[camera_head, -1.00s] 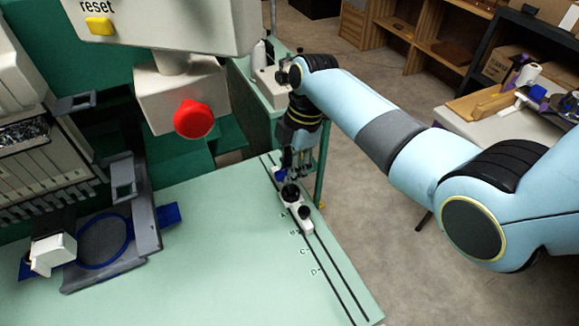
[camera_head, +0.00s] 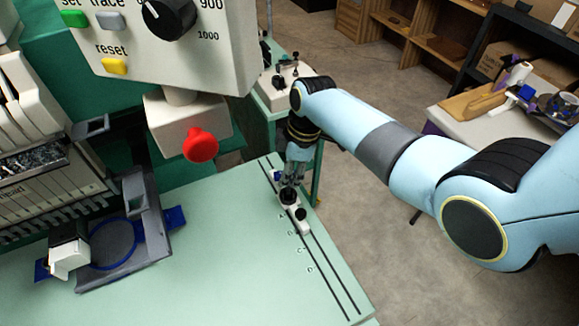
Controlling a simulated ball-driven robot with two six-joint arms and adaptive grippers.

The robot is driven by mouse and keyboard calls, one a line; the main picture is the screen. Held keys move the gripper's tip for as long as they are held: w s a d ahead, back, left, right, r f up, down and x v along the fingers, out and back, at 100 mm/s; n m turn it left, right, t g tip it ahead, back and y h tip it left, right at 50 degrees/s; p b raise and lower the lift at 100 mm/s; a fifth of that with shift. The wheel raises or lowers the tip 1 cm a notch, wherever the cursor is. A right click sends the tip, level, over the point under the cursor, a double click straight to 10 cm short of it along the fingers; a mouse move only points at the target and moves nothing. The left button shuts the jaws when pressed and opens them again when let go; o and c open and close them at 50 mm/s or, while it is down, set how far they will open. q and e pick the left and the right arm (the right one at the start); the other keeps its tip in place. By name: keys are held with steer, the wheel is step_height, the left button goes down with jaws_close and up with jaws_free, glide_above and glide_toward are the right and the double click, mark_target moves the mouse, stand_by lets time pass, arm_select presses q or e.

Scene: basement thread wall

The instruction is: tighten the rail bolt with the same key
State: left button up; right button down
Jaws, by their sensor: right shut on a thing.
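My right gripper (camera_head: 291,180) points down over the far end of the rail (camera_head: 327,272), two dark slots in the pale green table top with letters beside them. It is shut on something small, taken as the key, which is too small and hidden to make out. Right under the fingers is a round black-topped bolt (camera_head: 288,197) on a white block. I cannot tell whether the held thing touches it. A second black knob (camera_head: 302,214) stands just nearer along the rail. A small blue spot shows left of the fingers. My left gripper is out of view.
A machine head with a control panel (camera_head: 180,40) and a red knob (camera_head: 201,145) hangs left of my right arm. A grey frame with a blue ring (camera_head: 114,244) lies at left. The near table top (camera_head: 220,280) is clear. Shelves and a side table stand beyond.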

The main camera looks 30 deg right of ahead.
steer(key=m+p, duration=0.2)
steer(key=m, duration=0.1)
steer(key=shift+a+r+m+t, duration=0.15)
steer(key=shift+m+t, duration=0.15)
steer(key=shift+s+a+m+h+p, duration=0.15)
steer(key=shift+m+h+p, duration=0.15)
steer(key=shift+m+p, duration=0.6)
step_height(320, 180, up, 2)
steer(key=shift+r+n+p, duration=0.1)
steer(key=shift+n+p, duration=0.3)
steer(key=shift+p, duration=0.55)
steer(key=shift+r+n, duration=0.6)
steer(key=shift+r, duration=0.2)
